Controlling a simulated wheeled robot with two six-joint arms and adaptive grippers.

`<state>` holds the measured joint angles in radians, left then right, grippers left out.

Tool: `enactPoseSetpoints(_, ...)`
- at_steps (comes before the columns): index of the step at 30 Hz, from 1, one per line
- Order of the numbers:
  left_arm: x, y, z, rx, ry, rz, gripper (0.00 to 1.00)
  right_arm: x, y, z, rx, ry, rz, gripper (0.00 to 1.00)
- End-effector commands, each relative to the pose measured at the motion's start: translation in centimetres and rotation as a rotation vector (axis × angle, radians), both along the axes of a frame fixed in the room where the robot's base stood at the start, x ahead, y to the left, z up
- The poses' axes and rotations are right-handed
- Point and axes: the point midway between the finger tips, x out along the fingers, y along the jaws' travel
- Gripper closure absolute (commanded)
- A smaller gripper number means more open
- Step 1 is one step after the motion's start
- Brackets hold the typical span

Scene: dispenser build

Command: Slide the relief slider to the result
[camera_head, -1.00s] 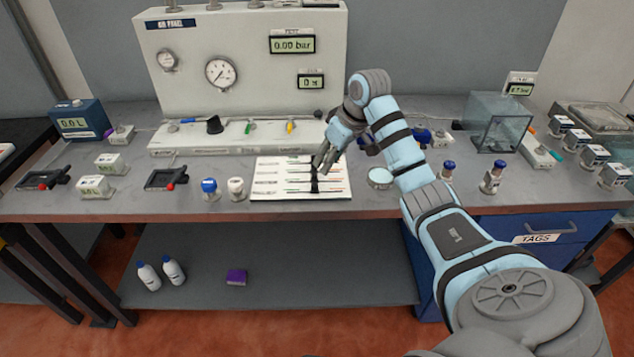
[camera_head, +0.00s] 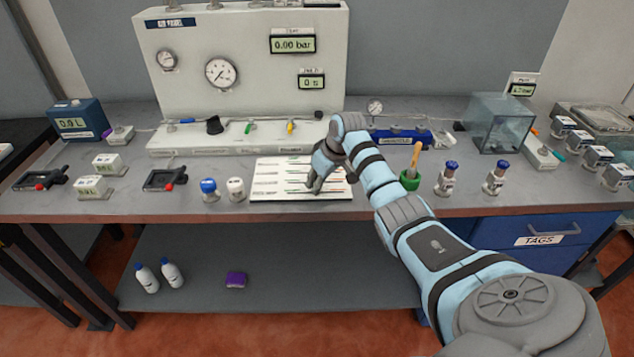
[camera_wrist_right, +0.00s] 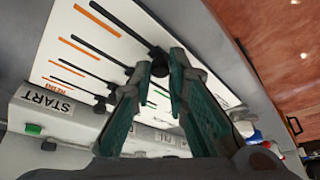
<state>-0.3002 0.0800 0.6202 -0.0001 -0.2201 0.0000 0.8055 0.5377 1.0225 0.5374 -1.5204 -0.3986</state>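A white board (camera_head: 262,192) with several parallel slots and coloured lines lies flat on the bench; it also shows in the wrist view (camera_wrist_right: 62,35). Black slider knobs sit at the ends of the slots, such as one knob (camera_wrist_right: 100,106) left of my fingers. My right gripper (camera_head: 312,189) is low over the board's right half. In the wrist view its fingertips (camera_wrist_right: 161,68) are close together with a black slider knob (camera_wrist_right: 158,52) between them, seemingly touching it. The slot names are too small to read, so I cannot tell which slider this is. My left gripper is not in view.
A panel (camera_head: 245,95) with gauges and displays stands behind the board. Blue and white capped jars (camera_head: 236,189) stand left of it.

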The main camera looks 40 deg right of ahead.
Motion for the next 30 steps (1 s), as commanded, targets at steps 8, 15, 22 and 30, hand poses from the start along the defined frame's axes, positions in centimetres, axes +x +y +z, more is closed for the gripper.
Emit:
enactPoseSetpoints(8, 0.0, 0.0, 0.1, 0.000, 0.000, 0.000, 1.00, 0.0, -0.1, 0.1, 0.000, 0.000, 0.000, 1.00)
enactPoseSetpoints(15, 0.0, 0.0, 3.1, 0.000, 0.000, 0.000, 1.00, -2.4, -3.1, 0.6, -0.001, 0.006, -0.002, 1.00)
enactPoseSetpoints(22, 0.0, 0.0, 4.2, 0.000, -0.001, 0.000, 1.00, -4.2, -5.5, 0.2, 0.000, 0.001, -0.001, 1.00)
enactPoseSetpoints(30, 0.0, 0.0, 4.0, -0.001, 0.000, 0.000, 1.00, -4.3, -5.8, 0.1, -0.003, 0.000, -0.002, 1.00)
